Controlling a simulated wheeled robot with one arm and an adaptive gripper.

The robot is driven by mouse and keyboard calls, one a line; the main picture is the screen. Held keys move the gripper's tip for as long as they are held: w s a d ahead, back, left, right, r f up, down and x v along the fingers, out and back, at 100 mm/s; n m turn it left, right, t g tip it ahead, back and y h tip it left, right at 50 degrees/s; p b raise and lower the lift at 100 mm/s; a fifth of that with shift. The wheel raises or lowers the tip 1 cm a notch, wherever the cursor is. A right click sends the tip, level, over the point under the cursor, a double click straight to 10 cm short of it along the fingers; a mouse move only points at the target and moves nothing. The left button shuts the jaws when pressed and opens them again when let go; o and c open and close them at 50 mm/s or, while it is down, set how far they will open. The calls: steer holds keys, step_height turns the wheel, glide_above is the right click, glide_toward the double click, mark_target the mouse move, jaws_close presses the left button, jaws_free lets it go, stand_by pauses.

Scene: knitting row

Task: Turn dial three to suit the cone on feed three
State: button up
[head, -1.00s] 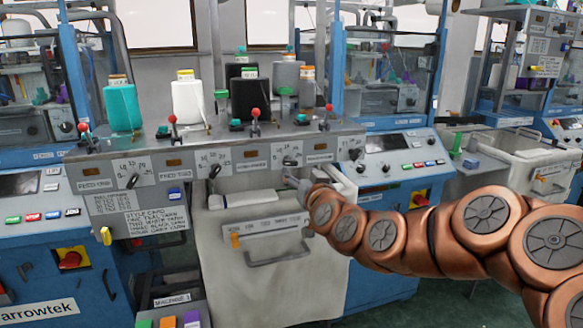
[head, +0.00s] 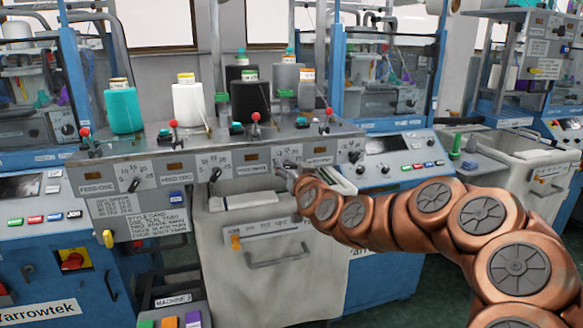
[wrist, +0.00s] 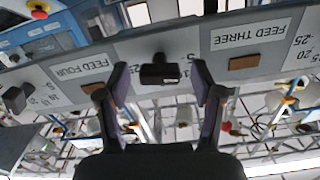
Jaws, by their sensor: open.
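Dial three is a black knob (wrist: 160,72) on a white scale plate, between the FEED THREE (wrist: 250,34) and FEED FOUR (wrist: 80,68) labels, upside down in the wrist view. My gripper (wrist: 160,78) is open, one finger on each side of the knob; whether either touches it I cannot tell. In the head view my gripper (head: 281,173) is at the panel just below dial three (head: 287,162). A black cone (head: 251,97) stands above feed three. The style card (head: 152,224) is too blurred to read fully. The dial's setting is unclear.
A teal cone (head: 122,107), a white cone (head: 188,101) and a grey cone (head: 307,90) stand along the shelf. Red-tipped levers (head: 256,124) rise from its front edge. Dial two (head: 214,173) is left of my gripper.

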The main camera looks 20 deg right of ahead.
steer(key=c, duration=1.1)
steer(key=shift+c, duration=0.2)
steer(key=shift+m+b, duration=0.4)
steer(key=m+b, duration=0.1)
steer(key=m, duration=0.1)
steer(key=shift+m+b, duration=0.3)
steer(key=shift+b, duration=0.1)
steer(key=shift+m+b, duration=0.8)
steer(key=shift+m, duration=1.4)
